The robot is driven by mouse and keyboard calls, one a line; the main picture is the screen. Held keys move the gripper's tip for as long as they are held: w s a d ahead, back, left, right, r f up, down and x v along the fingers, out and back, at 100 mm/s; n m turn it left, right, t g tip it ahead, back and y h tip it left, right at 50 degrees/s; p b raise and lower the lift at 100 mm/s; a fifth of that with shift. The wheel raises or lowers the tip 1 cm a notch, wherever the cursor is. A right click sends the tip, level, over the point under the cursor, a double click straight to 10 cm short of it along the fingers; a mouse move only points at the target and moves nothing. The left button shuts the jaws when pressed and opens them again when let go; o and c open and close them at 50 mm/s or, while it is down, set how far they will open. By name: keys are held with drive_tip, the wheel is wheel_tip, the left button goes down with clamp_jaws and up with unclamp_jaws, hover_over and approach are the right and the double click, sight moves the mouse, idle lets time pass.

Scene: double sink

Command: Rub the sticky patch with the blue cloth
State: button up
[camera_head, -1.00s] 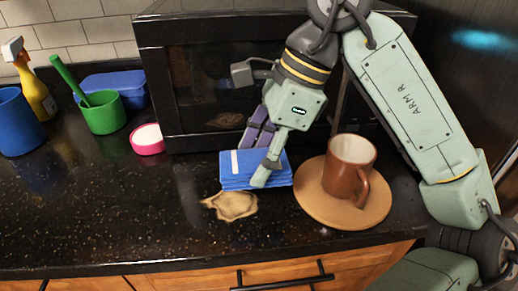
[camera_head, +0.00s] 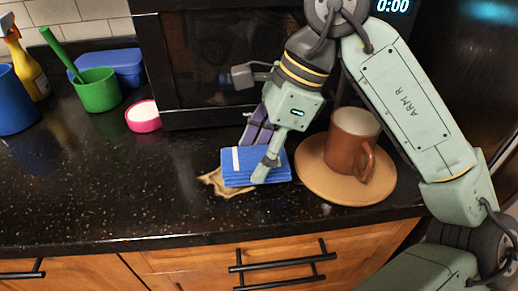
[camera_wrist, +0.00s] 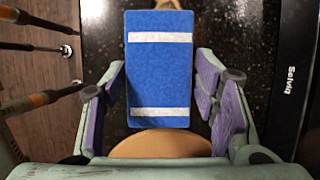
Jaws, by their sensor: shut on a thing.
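The blue cloth (camera_head: 238,168) is a folded blue pad with a white stripe. In the wrist view the cloth (camera_wrist: 160,75) shows two white stripes and sits between the purple-padded fingers. My gripper (camera_head: 262,155) is shut on the cloth at the counter; in the wrist view the gripper (camera_wrist: 165,100) has a finger on each side of it. The sticky patch (camera_head: 213,181) is a tan, irregular stain on the black counter. The cloth covers most of it in the head view, and only its left and lower edge shows. I cannot tell whether the cloth presses on it.
A brown mug (camera_head: 352,143) stands on a round tan board (camera_head: 318,182) close right of the cloth. A microwave (camera_head: 200,70) stands behind. A pink bowl (camera_head: 143,118), green pot (camera_head: 97,92) and blue container (camera_head: 125,66) are at left. The counter's front left is clear.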

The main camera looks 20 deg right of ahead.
drive_tip(key=shift+f+b, duration=1)
idle(0.3)
